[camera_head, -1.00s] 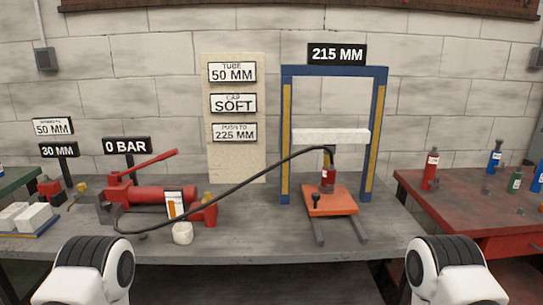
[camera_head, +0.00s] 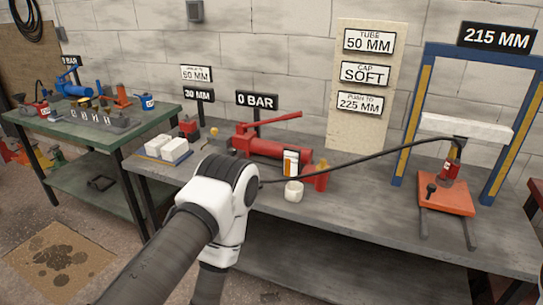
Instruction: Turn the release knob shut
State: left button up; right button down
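The red hand pump (camera_head: 262,146) lies on the grey bench with its lever above it, under a "0 BAR" sign (camera_head: 257,100). A small yellow knob (camera_head: 322,165) sits at its right end and another yellow knob (camera_head: 214,131) near its left end. I cannot tell which is the release knob, or whether it is open or shut. A black hose runs from the pump to the red cylinder (camera_head: 449,168) in the blue press frame (camera_head: 408,128). My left arm shows in front of the bench, but its gripper is out of view. My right gripper is out of view.
A white cup (camera_head: 293,191) stands in front of the pump. White blocks (camera_head: 158,143) lie on a tray to its left. A green table (camera_head: 150,112) with several tools is at the left.

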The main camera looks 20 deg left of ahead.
aim_at(232, 152)
jog(key=i+j+u, duration=0.1)
jog(key=i+j, duration=0.2)
jog(key=i+j+u, duration=0.1)
jog(key=i+j, duration=0.15)
jog(key=i, duration=0.2)
